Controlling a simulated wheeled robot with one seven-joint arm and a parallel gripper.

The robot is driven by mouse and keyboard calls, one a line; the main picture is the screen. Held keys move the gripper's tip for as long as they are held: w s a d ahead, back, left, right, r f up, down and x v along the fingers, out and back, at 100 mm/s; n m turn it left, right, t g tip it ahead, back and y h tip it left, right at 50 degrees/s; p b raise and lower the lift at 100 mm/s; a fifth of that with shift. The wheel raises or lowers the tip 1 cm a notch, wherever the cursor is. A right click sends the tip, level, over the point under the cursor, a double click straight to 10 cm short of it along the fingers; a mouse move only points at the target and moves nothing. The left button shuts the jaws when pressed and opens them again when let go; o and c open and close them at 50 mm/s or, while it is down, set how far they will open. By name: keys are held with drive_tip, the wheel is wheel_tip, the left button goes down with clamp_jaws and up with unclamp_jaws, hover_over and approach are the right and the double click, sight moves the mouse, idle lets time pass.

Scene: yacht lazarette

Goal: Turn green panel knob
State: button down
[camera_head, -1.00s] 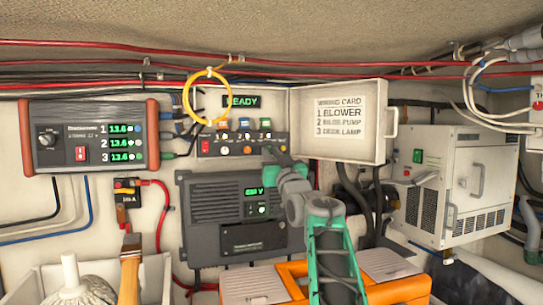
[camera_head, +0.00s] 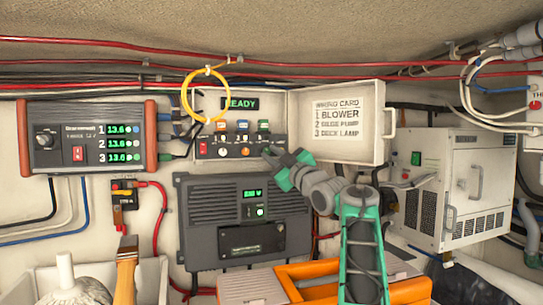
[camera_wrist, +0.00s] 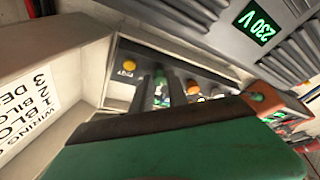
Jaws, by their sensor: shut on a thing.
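The green panel knob (camera_wrist: 160,77) shows in the wrist view between the two dark fingertips of my gripper (camera_wrist: 163,92). The fingers are shut on it, and they hide part of it. The knob sits on the small switch panel (camera_head: 236,136) below a lit READY display (camera_head: 241,103). In the head view my gripper (camera_head: 269,153) reaches the panel's lower right and covers the knob there. In the wrist view a yellow-orange knob (camera_wrist: 129,66) is on one side of the green one. An orange knob (camera_wrist: 193,87) and a white one (camera_wrist: 217,93) are on the other.
An open white cover with a wiring card (camera_head: 339,122) stands just right of the panel. A grey inverter (camera_head: 215,205) is below, and a yellow cable loop (camera_head: 188,96) hangs at upper left. A white cabinet (camera_head: 445,185) stands at the right.

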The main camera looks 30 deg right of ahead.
drive_tip(key=shift+n+y, duration=0.4)
drive_tip(key=shift+n, duration=0.3)
drive_tip(key=c, duration=1.3)
unclamp_jaws()
drive_tip(key=b+v, duration=0.3)
drive_tip(key=v, duration=0.4)
drive_tip(key=shift+s+b, duration=0.35)
drive_tip(key=shift+s, duration=0.1)
